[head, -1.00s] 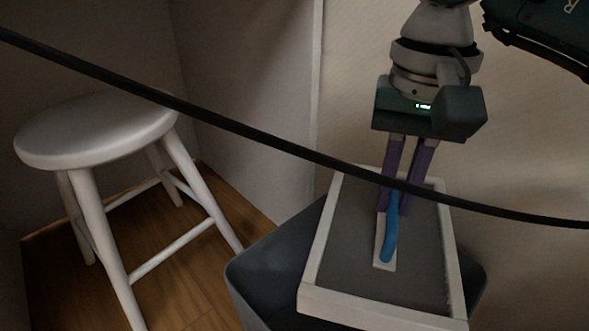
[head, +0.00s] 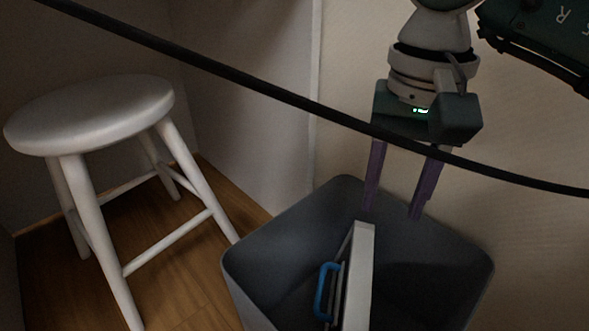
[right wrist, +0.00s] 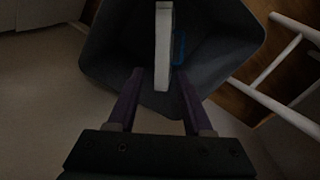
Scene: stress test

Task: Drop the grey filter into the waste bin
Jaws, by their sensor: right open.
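The grey filter, with a white frame (head: 362,262) and a blue pull loop (head: 323,291), is tipped on edge inside the dark grey waste bin (head: 262,237). Its lower part is cut off by the head view's bottom edge. In the right wrist view, the filter's white edge (right wrist: 163,45) stands inside the bin (right wrist: 225,60), with the blue loop (right wrist: 180,47) beside it. My right gripper (head: 393,212) is open and empty, above the back part of the bin and apart from the filter. My left gripper is not in view.
A white round stool (head: 90,115) stands left of the bin on the wooden floor (head: 190,270). A black cable (head: 250,88) crosses the head view in front of my right gripper. A pale wall (head: 530,240) is behind the bin.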

